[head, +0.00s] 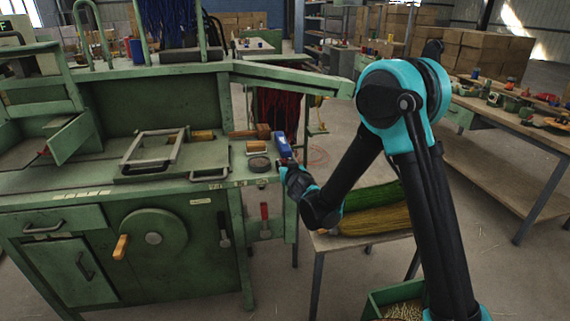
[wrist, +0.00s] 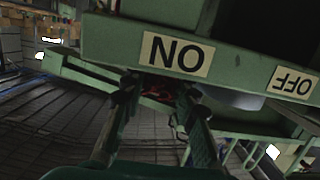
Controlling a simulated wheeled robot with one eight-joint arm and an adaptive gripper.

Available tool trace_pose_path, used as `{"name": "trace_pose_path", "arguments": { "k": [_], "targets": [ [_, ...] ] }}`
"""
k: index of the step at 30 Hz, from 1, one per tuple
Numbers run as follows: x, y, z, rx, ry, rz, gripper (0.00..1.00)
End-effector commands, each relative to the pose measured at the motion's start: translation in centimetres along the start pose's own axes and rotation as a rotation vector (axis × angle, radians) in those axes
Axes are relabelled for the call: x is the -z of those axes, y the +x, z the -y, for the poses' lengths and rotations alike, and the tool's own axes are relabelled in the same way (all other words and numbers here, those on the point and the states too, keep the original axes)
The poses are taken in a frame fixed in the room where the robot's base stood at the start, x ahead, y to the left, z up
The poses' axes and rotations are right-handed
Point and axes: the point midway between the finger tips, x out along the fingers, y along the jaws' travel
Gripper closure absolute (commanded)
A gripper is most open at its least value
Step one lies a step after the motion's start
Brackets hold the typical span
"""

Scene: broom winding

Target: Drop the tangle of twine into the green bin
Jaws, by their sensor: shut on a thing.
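My gripper (wrist: 160,100) is at the right end of the green machine, just under the ON label in the wrist view. Its fingers stand apart around a small dark reddish bundle (wrist: 160,92), which looks like the tangle of twine. In the head view my gripper (head: 287,168) is small beside the machine's right edge, and I cannot make out the twine there. A green bin (head: 375,300) with pale bits in it stands at the bottom, partly behind my arm.
The green machine (head: 150,200) fills the left, with a blue object (head: 282,146) on its right corner. Yellow and green bristle bundles (head: 375,220) lie on a low table right of it. A long bench (head: 510,135) with tools stands at right.

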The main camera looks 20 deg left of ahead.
Motion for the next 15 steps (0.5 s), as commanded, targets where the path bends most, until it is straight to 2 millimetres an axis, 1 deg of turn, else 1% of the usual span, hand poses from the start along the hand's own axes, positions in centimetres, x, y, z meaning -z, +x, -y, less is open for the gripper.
{"name": "trace_pose_path", "arguments": {
  "k": [1,5,15],
  "targets": [
    [-0.02,0.01,0.00,0.000,0.000,0.000,0.68],
    [-0.01,0.01,0.00,0.000,0.000,0.000,0.52],
    [0.17,-0.02,0.01,0.000,0.000,0.000,0.51]
  ]
}}
